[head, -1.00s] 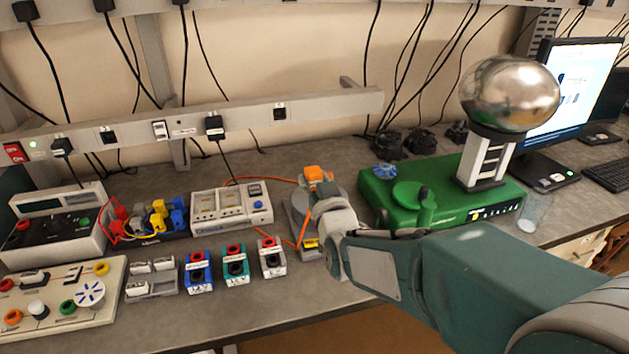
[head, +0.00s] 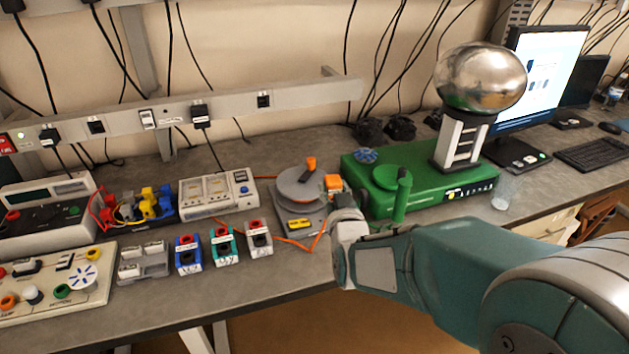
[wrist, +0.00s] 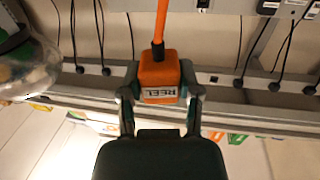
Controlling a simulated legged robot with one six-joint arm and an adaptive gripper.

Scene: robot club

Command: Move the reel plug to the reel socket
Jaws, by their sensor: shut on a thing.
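The reel plug (wrist: 159,72) is an orange block with a white "REEL" label and an orange cable. My gripper (wrist: 160,88) is shut on it from both sides in the wrist view. In the head view the orange plug (head: 333,182) is in my gripper (head: 340,190), at the right edge of the grey cable reel (head: 297,192). The reel has an orange knob and a yellow label. The cable (head: 308,244) loops in front of the reel. A wall rail (head: 230,105) carries sockets, one being a black socket (head: 264,100). I cannot tell which is the reel socket.
A green box (head: 430,200) with a metal globe (head: 480,77) stands right of my gripper. Left of the reel are a white meter unit (head: 217,200) and small coloured terminal blocks (head: 227,246). Black cables hang along the wall.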

